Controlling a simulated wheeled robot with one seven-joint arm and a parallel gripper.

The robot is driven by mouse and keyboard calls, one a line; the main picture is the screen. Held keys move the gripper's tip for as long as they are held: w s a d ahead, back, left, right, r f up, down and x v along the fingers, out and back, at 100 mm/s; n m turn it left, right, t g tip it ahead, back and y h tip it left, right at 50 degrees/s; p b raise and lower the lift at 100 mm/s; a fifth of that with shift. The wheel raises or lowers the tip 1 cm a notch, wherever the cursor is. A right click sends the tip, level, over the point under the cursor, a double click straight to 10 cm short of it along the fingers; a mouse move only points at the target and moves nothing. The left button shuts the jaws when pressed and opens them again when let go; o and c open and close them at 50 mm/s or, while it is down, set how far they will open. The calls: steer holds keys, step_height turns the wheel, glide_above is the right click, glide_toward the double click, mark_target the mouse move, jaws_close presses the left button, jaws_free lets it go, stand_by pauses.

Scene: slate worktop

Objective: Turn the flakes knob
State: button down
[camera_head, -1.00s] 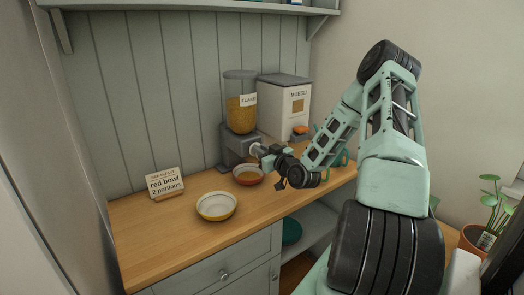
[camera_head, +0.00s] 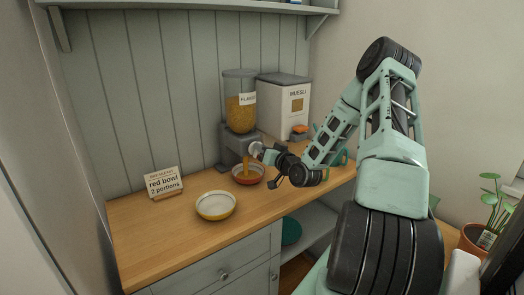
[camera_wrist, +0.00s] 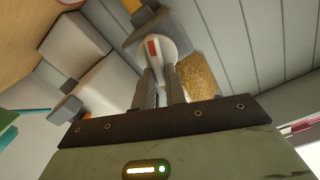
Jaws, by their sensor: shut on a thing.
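The flakes dispenser (camera_head: 240,102) stands at the back of the worktop, a clear hopper of golden flakes over a grey base (camera_head: 232,143). My gripper (camera_head: 262,152) is at its front, shut on the flakes knob (camera_head: 256,149). In the wrist view the pale round knob (camera_wrist: 152,50) with a red mark sits between my fingertips (camera_wrist: 158,75). The red bowl (camera_head: 247,179) stands under the outlet, and a stream of flakes (camera_head: 245,163) falls into it. A card (camera_head: 163,183) reads "red bowl, 2 portions".
A yellow bowl (camera_head: 216,206) with a pale inside stands at the front of the wooden worktop (camera_head: 150,240). A white muesli dispenser (camera_head: 286,100) with an orange part low on it stands right of the flakes.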

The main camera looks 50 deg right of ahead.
steer(key=m, duration=0.4)
steer(key=f+m, duration=0.1)
steer(key=m, duration=0.3)
steer(key=d+m+p, duration=0.1)
steer(key=m, duration=0.3)
steer(key=shift+s+f, duration=0.15)
steer(key=shift+f, duration=0.05)
steer(key=shift+m, duration=0.4)
steer(key=c, duration=1.4)
jaws_free()
steer(key=shift+c, duration=0.2)
